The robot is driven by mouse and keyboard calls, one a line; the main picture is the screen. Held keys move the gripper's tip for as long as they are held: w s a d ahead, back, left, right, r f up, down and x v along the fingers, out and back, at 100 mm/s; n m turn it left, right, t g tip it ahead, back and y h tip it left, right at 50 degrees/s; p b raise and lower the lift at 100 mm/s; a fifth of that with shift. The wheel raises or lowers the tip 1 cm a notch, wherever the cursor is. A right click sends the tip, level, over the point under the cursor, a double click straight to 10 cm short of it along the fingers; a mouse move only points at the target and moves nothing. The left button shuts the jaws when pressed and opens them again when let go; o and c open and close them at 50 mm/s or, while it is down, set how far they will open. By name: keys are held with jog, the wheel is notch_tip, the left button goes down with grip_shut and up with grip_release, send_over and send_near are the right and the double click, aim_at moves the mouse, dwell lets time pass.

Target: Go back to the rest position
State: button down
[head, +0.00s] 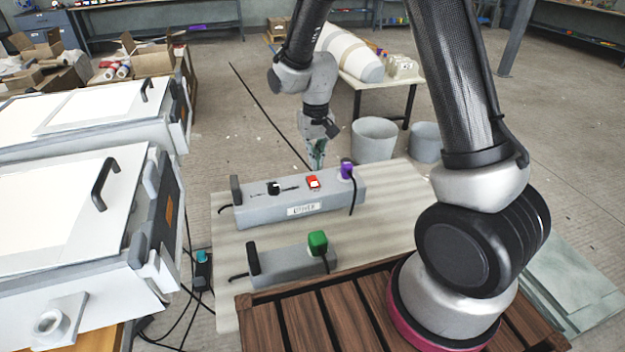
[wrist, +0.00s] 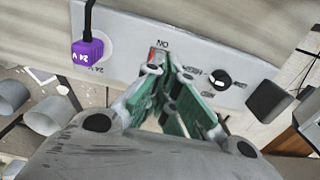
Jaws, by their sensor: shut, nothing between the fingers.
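My gripper (head: 318,162) hangs from my arm just above the far side of a long grey control box (head: 265,211). It is shut and empty. The wrist view shows its green-padded fingers (wrist: 163,68) meeting close to the box face, partly hiding a red switch (wrist: 152,54) by the "ON" label. In the head view the red switch (head: 313,182) is in plain sight on the box top. Whether the fingertips touch the box cannot be told. A black knob (head: 273,188) sits left of the switch and a purple plug (head: 347,169) right of it.
A smaller grey box (head: 288,265) with a green plug (head: 318,242) stands in front on the same pale board (head: 228,238). White-lidded mould units (head: 65,210) with black handles stand at left. Grey buckets (head: 374,138) and a table (head: 405,82) stand behind.

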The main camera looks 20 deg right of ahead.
jog(key=s+d+r+t, duration=0.2)
jog(key=s+d+r, duration=0.5)
jog(key=s+r, duration=0.5)
jog(key=s+d+r+t, duration=0.2)
jog(key=s+d+r, duration=0.6)
jog(key=s+r, duration=0.4)
jog(key=shift+s+r, duration=0.25)
jog(key=shift+s, duration=0.25)
dwell(0.4)
